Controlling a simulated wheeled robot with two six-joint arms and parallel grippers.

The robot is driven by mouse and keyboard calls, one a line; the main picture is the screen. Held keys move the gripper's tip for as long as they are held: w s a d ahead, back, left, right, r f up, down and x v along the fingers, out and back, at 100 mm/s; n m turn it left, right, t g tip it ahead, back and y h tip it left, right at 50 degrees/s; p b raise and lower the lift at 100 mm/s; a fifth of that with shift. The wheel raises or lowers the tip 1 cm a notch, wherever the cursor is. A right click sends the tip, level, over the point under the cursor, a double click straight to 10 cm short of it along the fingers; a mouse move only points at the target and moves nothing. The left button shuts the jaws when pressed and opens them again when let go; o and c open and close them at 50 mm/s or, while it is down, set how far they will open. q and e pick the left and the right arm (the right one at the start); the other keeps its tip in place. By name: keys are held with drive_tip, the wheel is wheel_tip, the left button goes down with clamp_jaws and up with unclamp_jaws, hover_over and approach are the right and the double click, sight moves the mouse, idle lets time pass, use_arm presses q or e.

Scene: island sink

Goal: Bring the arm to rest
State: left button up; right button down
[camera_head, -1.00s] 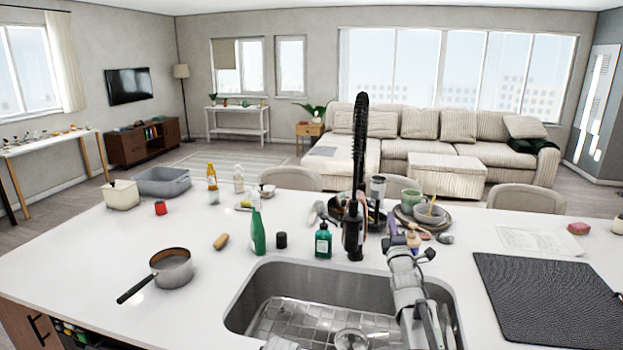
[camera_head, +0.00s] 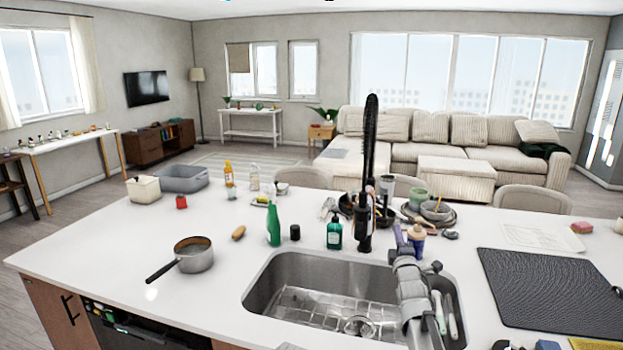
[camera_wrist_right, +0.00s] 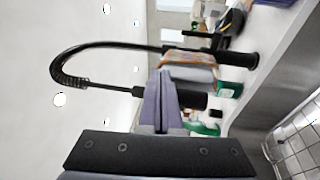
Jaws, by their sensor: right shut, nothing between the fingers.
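My right arm comes up from the bottom of the head view over the right part of the sink (camera_head: 285,262). Its gripper (camera_head: 398,234) points away from me, just right of the black faucet (camera_head: 366,185). In the right wrist view the purple-grey fingers (camera_wrist_right: 162,98) are together with nothing between them. The faucet's hose and spout (camera_wrist_right: 120,90) show behind the fingers there; I cannot tell whether they touch. My left gripper is not in view.
A green bottle (camera_head: 273,226), a soap bottle (camera_head: 334,235) and a peach-capped bottle (camera_head: 416,238) stand behind the sink. A saucepan (camera_head: 196,258) is on the left and a black mat (camera_head: 550,290) on the right. The counter's front left is clear.

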drive_tip(key=s+a+f+m+g, duration=0.2)
drive_tip(key=s+a+f+g, duration=0.1)
drive_tip(key=s+a+f, duration=0.1)
drive_tip(key=s+a+f+m+g+y, duration=0.1)
drive_tip(key=s+a+f+m+g, duration=0.2)
drive_tip(key=f, duration=0.5)
drive_tip(key=s+a+f+m+g, duration=0.2)
drive_tip(key=s+a+f+g, duration=0.2)
drive_tip(key=s+a+f, duration=0.2)
drive_tip(key=shift+s+a+f+g+y, duration=0.15)
drive_tip(key=shift+s+a, duration=0.1)
drive_tip(key=shift+s, duration=0.15)
drive_tip(key=shift+s+a+f+g+y, duration=0.1)
drive_tip(key=shift+s+a+g+y, duration=0.1)
drive_tip(key=shift+s, duration=0.2)
drive_tip(key=s+a+f+m+g, duration=0.1)
drive_tip(key=s+f+m+g, duration=0.1)
drive_tip(key=s, duration=0.6)
drive_tip(key=s+a+f+m+g, duration=0.2)
drive_tip(key=s+g, duration=0.2)
drive_tip(key=s, duration=0.5)
drive_tip(key=s+a+f+m+g+h, duration=0.1)
drive_tip(key=s+a+f+m+g, duration=0.1)
drive_tip(key=s, duration=0.6)
drive_tip(key=shift+s+a+f+g, duration=0.2)
drive_tip(key=shift+f+g, duration=0.2)
drive_tip(key=shift+g, duration=0.35)
